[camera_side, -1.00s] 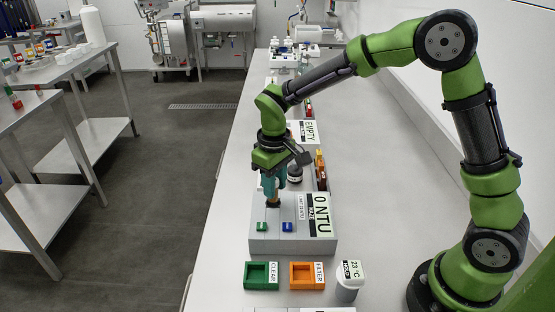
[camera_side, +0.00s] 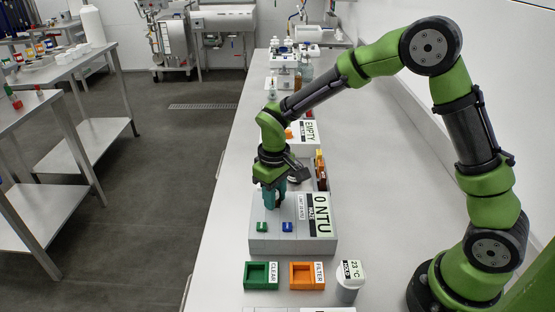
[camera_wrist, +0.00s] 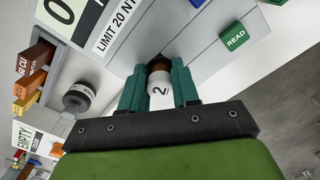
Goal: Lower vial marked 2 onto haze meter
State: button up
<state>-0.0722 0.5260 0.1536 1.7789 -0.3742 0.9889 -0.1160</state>
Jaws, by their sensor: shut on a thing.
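The vial marked 2 (camera_wrist: 159,86) has a white cap with a "2" and a brown body. My gripper (camera_wrist: 160,88) is shut on it, with one teal finger on each side of the cap. In the side view my gripper (camera_side: 274,202) is low over the back part of the haze meter (camera_side: 290,245), a grey box reading "0 NTU". The fingers mostly hide the vial there. The meter's top also shows in the wrist view (camera_wrist: 205,28), just beyond the vial. I cannot tell whether the vial's base touches the meter.
The meter has a green READ button (camera_wrist: 234,39) and a blue button (camera_side: 287,227). Coloured blocks (camera_side: 321,172) and an EMPTY sign (camera_side: 309,132) lie behind.

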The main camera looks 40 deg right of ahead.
grip_shut()
jog(key=o, duration=1.1)
grip_release()
jog(key=shift+f, duration=0.1)
jog(key=shift+a, duration=0.15)
jog(key=shift+s, duration=0.1)
notch_tip(320, 180, up, 17)
jog(key=shift+d, duration=0.2)
